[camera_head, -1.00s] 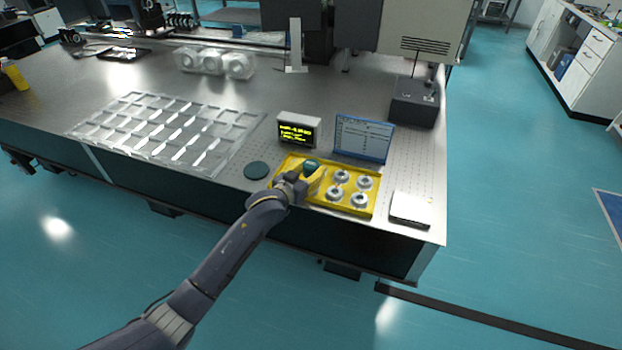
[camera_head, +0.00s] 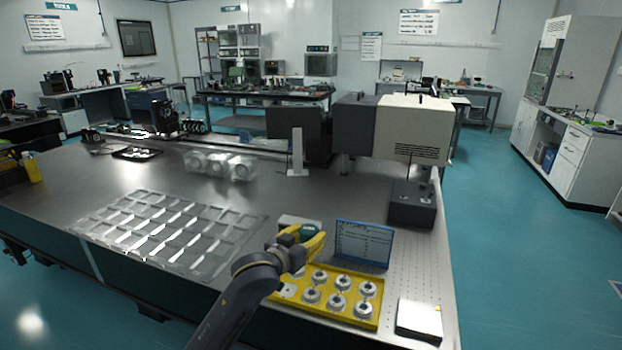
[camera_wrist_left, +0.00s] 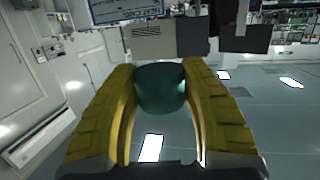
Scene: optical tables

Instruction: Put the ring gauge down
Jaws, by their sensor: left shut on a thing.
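My left gripper (camera_head: 314,238) has yellow fingers shut on a dark green, rounded piece, taken as the ring gauge (camera_head: 305,232). The piece also shows between the fingertips in the left wrist view (camera_wrist_left: 160,88). The tray holds several silver, ring-shaped pieces (camera_head: 337,301). My arm hides the tray's left end. My right gripper is not in view.
A blue-framed panel (camera_head: 363,243) stands behind the tray. A white-topped flat box (camera_head: 419,318) lies to its right, near the table edge. A clear compartment tray (camera_head: 165,228) lies to the left. A dark box (camera_head: 411,207) stands at the back right.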

